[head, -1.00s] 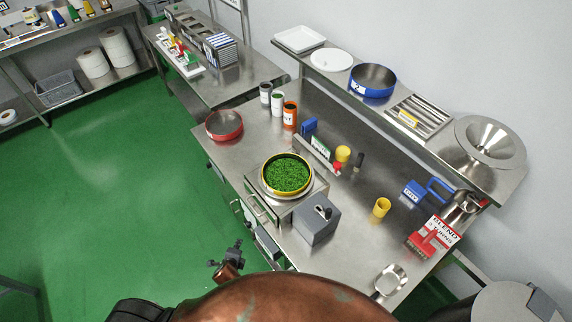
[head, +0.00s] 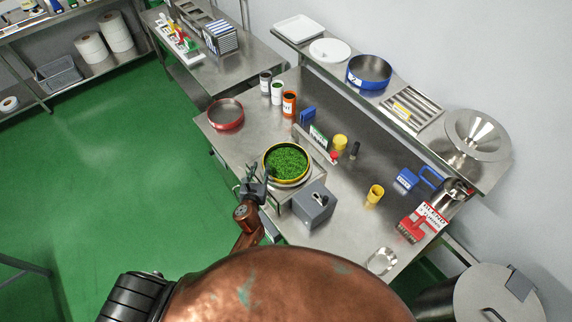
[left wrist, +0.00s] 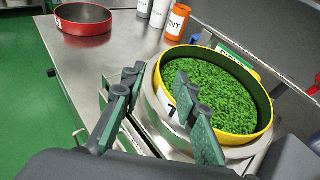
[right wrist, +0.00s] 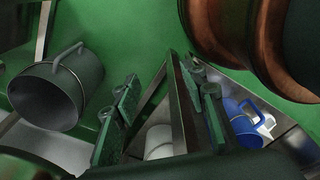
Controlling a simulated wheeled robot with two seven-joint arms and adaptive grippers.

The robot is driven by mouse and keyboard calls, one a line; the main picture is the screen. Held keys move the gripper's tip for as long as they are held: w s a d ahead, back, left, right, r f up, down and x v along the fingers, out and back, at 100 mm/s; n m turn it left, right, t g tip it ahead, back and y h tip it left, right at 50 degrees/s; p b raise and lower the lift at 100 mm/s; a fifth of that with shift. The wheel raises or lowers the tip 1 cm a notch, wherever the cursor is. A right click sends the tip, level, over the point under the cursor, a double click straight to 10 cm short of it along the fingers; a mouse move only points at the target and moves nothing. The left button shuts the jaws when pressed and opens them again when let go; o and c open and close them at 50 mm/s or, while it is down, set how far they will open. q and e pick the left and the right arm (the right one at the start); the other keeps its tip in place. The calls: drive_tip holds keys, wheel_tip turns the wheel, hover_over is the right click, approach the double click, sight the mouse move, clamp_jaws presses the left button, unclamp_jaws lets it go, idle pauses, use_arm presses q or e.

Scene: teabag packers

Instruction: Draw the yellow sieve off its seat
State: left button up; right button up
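The yellow sieve (head: 287,163), full of green leaf, sits on its round metal seat (head: 284,184) on the bench. It also shows in the left wrist view (left wrist: 232,117), with the seat's pale ring below it. My left gripper (head: 253,173) is at the sieve's left side by the bench edge. In the left wrist view the left gripper (left wrist: 150,100) is open and empty. One finger overlaps the sieve's near rim in the picture; whether it touches I cannot tell. My right gripper (right wrist: 165,95) shows only in its wrist view, open and empty, away from the sieve.
A grey box (head: 314,204) stands close to the sieve's near right. A red sieve (head: 226,114) lies at the bench's far left. A label rack (head: 316,142) and several canisters stand behind. A yellow cup (head: 375,194) stands farther right. Bare bench lies between red and yellow sieves.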

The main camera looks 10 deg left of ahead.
sight(264, 160)
use_arm(q)
drive_tip(key=x, duration=0.5)
drive_tip(key=shift+w+d+f+b, duration=0.15)
drive_tip(key=shift+w+f+b, duration=0.05)
drive_tip(key=shift+w+b, duration=0.15)
drive_tip(key=shift+s, duration=0.1)
drive_tip(key=shift+c, duration=0.7)
clamp_jaws()
